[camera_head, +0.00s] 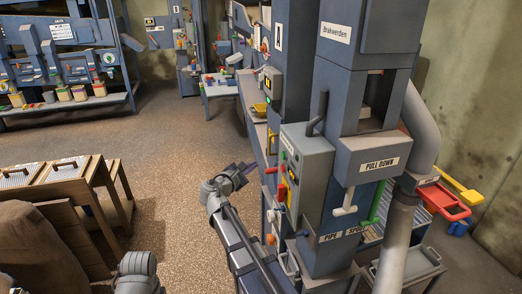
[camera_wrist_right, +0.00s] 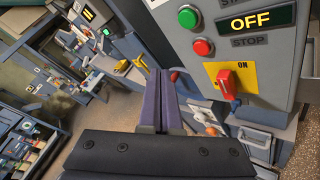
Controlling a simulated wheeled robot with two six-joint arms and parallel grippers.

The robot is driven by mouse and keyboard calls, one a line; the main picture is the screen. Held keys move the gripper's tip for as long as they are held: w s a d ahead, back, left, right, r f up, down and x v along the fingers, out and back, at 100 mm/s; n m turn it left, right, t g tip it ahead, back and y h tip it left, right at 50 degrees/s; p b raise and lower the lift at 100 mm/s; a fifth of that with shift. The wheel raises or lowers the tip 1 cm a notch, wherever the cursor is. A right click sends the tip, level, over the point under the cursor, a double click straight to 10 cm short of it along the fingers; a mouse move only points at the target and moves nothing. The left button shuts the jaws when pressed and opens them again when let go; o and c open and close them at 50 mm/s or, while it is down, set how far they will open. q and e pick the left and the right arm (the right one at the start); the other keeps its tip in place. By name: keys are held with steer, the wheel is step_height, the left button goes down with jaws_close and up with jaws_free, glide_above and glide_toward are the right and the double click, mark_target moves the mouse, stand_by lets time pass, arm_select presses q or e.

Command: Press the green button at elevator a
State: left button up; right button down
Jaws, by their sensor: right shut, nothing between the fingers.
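The green button (camera_wrist_right: 188,17) is a round button at the top of a grey control panel (camera_wrist_right: 286,65) in the right wrist view. A red button (camera_wrist_right: 202,46) sits below it, and the display (camera_wrist_right: 257,20) beside them reads OFF. My right gripper (camera_head: 244,168) is shut and empty, left of the machine's grey control box (camera_head: 313,162) in the head view. Its purple fingers also show in the right wrist view (camera_wrist_right: 158,85), left of the panel and apart from the green button. My left gripper is not in view.
A red lever (camera_wrist_right: 228,84) on a yellow plate marked ON sits below the red button. The blue machine column (camera_head: 340,95) carries a PULL DOWN label. A wooden table (camera_head: 88,190) stands at the left. Open floor (camera_head: 165,150) lies between them.

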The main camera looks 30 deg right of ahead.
mark_target(283, 155)
steer(key=shift+w+a+r+n+t, duration=0.2)
steer(key=shift+w+r+n+t, duration=0.3)
steer(key=shift+w, duration=0.3)
steer(key=s+d, duration=0.2)
steer(key=d, duration=0.6)
steer(key=shift+d, duration=0.3)
steer(key=shift+d, duration=0.15)
stand_by(1.6)
steer(key=shift+s+d, duration=0.1)
steer(key=shift+d, duration=0.15)
steer(key=shift+s+d, duration=0.1)
steer(key=shift+d, duration=0.4)
stand_by(0.8)
steer(key=shift+a, duration=0.15)
steer(key=shift+w+a, duration=0.2)
steer(key=shift+a, duration=0.5)
